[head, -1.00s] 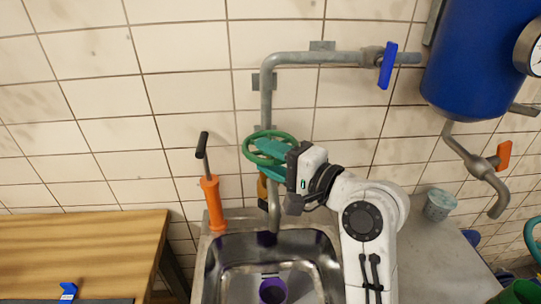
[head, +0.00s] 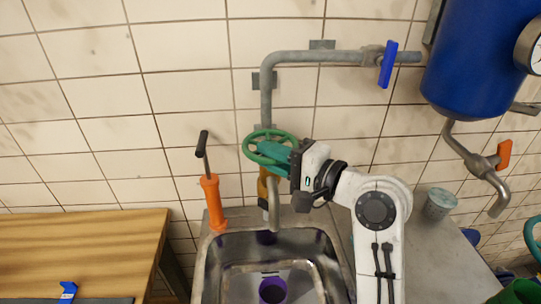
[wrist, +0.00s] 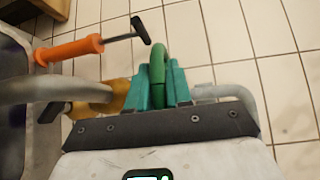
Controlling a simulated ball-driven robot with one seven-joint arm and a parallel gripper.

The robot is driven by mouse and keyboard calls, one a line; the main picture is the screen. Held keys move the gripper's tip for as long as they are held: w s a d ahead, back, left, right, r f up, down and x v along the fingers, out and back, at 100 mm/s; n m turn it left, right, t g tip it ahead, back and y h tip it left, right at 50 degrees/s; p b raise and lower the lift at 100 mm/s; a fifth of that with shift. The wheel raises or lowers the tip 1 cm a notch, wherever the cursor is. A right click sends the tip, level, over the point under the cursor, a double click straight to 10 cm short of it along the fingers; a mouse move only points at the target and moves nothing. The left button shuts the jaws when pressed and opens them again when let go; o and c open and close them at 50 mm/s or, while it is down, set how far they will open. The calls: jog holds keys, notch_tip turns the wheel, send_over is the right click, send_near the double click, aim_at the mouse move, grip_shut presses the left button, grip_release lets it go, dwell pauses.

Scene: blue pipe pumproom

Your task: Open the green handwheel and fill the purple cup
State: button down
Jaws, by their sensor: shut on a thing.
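The green handwheel (head: 256,138) sits on the pipe above the back of the sink. My gripper (head: 276,155) has teal fingers and reaches the wheel from the right. In the wrist view, the fingers of my gripper (wrist: 158,88) are shut on the rim of the green handwheel (wrist: 158,62). The purple cup (head: 272,290) stands in the sink basin at the bottom of the head view. The metal spout (head: 274,212) points down over the basin, behind the cup. I cannot see any water flowing or inside the cup.
An orange hand pump (head: 213,203) stands at the sink's back left. A wooden table (head: 80,245) is at left. A blue-handled valve (head: 387,65) is on the upper pipe. A grey bucket (head: 440,203) stands on the counter at right. A blue tank (head: 485,60) hangs upper right.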

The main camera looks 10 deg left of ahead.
jog(key=shift+w+d+f+n+g+y+b, duration=0.15)
jog(key=shift+d+n+g+y, duration=0.1)
jog(key=shift+n+g, duration=0.9)
jog(key=shift+w+d+r+n+g+y+b, duration=0.25)
jog(key=shift+n+g, duration=0.4)
jog(key=shift+g, duration=0.85)
jog(key=shift+d+f+n+g+y+b, duration=0.1)
jog(key=shift+d+f+n+g+y, duration=0.15)
jog(key=shift+n+g, duration=0.9)
jog(key=shift+g, duration=0.5)
jog(key=c, duration=1.1)
grip_release()
jog(key=shift+d, duration=0.1)
jog(key=d, duration=0.3)
jog(key=d+b, duration=0.1)
jog(key=d, duration=0.3)
jog(key=d+b, duration=0.1)
jog(key=d, duration=0.2)
jog(key=shift+w+d+r, duration=0.35)
jog(key=shift+w+r, duration=0.05)
